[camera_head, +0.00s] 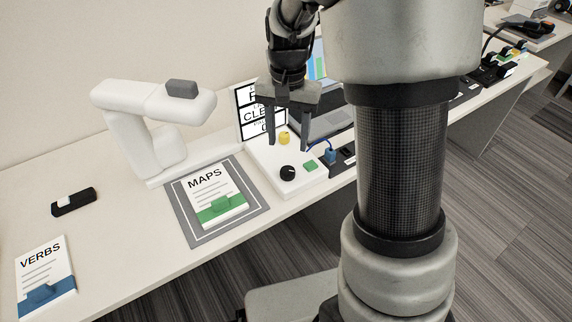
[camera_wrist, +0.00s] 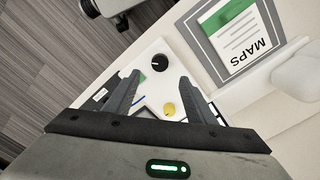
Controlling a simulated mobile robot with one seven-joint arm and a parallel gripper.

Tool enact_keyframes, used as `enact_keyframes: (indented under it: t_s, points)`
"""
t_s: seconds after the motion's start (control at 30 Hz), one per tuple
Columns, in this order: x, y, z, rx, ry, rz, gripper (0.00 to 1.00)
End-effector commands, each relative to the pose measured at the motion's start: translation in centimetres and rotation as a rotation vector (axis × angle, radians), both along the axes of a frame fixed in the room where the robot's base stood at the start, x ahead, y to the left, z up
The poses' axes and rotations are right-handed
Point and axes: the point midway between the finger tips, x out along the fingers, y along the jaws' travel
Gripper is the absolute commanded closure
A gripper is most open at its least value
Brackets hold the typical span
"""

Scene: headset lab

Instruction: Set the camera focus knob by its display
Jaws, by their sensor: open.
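A white control box (camera_head: 268,158) carries a yellow knob (camera_head: 284,138), a black knob (camera_head: 288,173) with a pale mark, and a green button (camera_head: 310,166). I cannot tell which knob sets focus. A white display (camera_head: 246,127) with black text stands behind the box; my gripper partly hides its words. My gripper (camera_head: 289,147) is open and empty, pointing down above the box near the yellow knob. In the wrist view, the yellow knob (camera_wrist: 169,109) shows between the fingers and the black knob (camera_wrist: 159,62) just beyond their tips.
A white document camera (camera_head: 150,120) stands left of the box, above a grey mat (camera_head: 190,228) with a MAPS card (camera_head: 216,195). A VERBS card (camera_head: 45,268) and a black device (camera_head: 73,202) lie farther left. A laptop (camera_head: 325,122) stands to the right.

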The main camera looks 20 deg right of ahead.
Motion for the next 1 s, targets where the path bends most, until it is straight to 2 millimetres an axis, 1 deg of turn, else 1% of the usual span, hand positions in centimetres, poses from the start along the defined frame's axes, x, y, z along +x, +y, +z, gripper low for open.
enact_keyframes:
  t_s: [0.03,0.2,0.3,0.43,0.5,0.63,0.93,1.0]
  points:
    - [-0.1,0.0,-1.5,-0.001,0.003,0.0,0.5]
    - [-0.1,0.0,-5.3,0.0,0.004,-0.001,0.5]
    - [-0.1,0.0,-7.2,-0.001,0.003,0.0,0.5]
    - [-0.1,0.0,-9.1,0.0,0.001,0.001,0.5]
    - [0.0,0.0,-9.7,0.0,0.001,0.001,0.5]
    - [0.0,0.0,-10.4,0.0,-0.001,0.0,0.5]
    - [0.0,0.0,-10.6,0.0,-0.001,0.001,0.5]
    - [0.0,0.0,-10.6,0.0,-0.001,0.001,0.62]
